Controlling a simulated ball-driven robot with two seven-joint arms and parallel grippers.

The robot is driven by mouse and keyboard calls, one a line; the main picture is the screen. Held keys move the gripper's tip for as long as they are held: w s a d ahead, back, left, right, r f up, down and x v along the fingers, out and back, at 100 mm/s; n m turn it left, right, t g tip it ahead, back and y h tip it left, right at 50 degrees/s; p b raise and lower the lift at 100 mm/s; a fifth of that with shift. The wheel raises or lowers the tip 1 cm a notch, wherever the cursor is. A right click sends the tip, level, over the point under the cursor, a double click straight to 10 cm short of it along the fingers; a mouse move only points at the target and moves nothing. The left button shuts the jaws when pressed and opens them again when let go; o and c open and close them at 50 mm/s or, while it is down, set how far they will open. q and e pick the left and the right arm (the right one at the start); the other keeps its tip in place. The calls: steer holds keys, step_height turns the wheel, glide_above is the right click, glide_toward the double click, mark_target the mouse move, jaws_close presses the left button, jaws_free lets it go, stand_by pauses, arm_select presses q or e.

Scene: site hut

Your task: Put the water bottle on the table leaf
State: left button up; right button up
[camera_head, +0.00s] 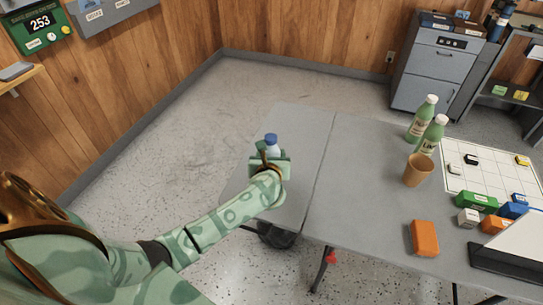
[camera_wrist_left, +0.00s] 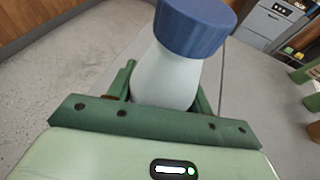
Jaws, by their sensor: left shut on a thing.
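The water bottle has a blue cap and a pale white body; its cap (camera_head: 271,139) shows just above my left gripper (camera_head: 270,160) in the head view. In the left wrist view the bottle (camera_wrist_left: 168,75) stands between the fingers of my left gripper (camera_wrist_left: 165,95), which is shut on it. The grey table leaf (camera_head: 300,130) is the left section of the table, divided from the rest by a seam. The bottle is over the leaf and looks about upright. Its base is hidden, so I cannot tell whether it touches the leaf. My right gripper is not in view.
Two green bottles (camera_head: 421,118) and a tan cup (camera_head: 418,170) stand on the main table (camera_head: 350,200). An orange block (camera_head: 424,238), several coloured blocks and a white grid sheet (camera_head: 480,170) lie to the right. The leaf around the bottle is clear. A grey cabinet (camera_head: 436,75) stands behind.

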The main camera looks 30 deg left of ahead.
arm_select(q)
steer(key=o, duration=1.3)
steer(key=shift+r, duration=0.1)
steer(key=shift+p+v, duration=1.55)
steer(key=shift+v, duration=4.45)
